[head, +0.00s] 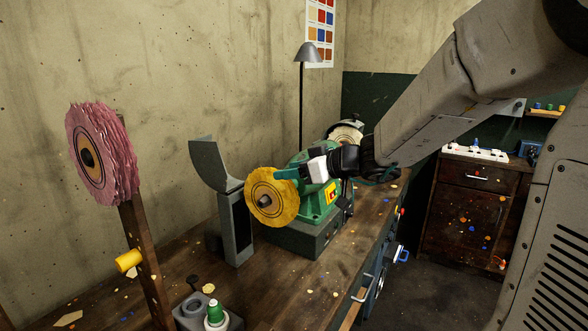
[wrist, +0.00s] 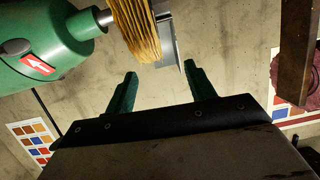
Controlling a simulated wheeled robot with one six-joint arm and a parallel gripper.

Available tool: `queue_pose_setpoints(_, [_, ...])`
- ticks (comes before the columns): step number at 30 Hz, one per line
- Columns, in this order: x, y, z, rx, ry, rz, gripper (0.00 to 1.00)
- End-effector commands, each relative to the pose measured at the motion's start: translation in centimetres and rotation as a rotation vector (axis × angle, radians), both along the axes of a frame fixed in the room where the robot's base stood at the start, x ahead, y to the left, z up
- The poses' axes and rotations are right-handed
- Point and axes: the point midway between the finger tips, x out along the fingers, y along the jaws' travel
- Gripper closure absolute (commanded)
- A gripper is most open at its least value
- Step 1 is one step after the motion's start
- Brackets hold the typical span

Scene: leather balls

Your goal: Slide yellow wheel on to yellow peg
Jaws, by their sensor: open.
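The yellow wheel (head: 270,197), a ragged cloth disc, sits on the near spindle of a green grinder (head: 318,200). In the wrist view the wheel (wrist: 137,28) shows edge-on beyond the fingers, toward the top. The yellow peg (head: 128,260) sticks out from the lower part of a wooden post (head: 148,262) at the left and is bare. My gripper (head: 287,174) is beside the wheel's upper right edge in the head view. In the wrist view my gripper (wrist: 160,82) is open, with nothing between its teal fingers.
A pink wheel (head: 100,158) hangs at the top of the post. A grey curved guard on a stand (head: 235,220) is between post and wheel. A green bottle (head: 215,313) stands at the bench front. A lamp (head: 306,52) rises behind the grinder. Bench surface (head: 285,285) in front is mostly clear.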

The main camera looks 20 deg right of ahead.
Motion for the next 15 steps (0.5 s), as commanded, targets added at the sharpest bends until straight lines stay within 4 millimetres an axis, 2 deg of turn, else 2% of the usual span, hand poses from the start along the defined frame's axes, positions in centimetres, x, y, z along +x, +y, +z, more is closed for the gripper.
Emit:
queue_pose_setpoints(5, [1.4,-0.5,-0.4,-0.012,-0.030,-0.024,0.45])
queue_pose_setpoints(15, [5.2,2.5,-1.9,-0.012,-0.028,-0.020,0.45])
